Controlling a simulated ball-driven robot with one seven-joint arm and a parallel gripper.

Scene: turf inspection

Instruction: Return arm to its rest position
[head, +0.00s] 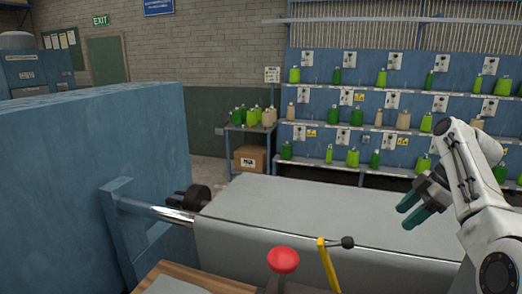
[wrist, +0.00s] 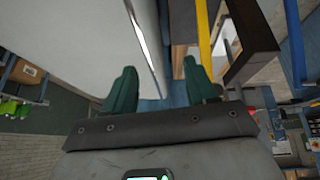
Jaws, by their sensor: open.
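My arm (head: 468,175) is raised at the right of the head view, bent at the elbow. My gripper (head: 408,211) has dark green fingers that point down and left over the grey table-like surface, with nothing between them. In the wrist view the two green fingers of my gripper (wrist: 160,88) stand well apart and empty. The pale surface (wrist: 85,40) and a floor strip show beyond them.
A grey covered bench (head: 320,205) fills the middle. A red knob (head: 283,260) and a yellow lever (head: 328,262) stand at its near edge. A tall blue panel (head: 90,170) is at left. Shelves (head: 390,118) with green bottles line the back wall.

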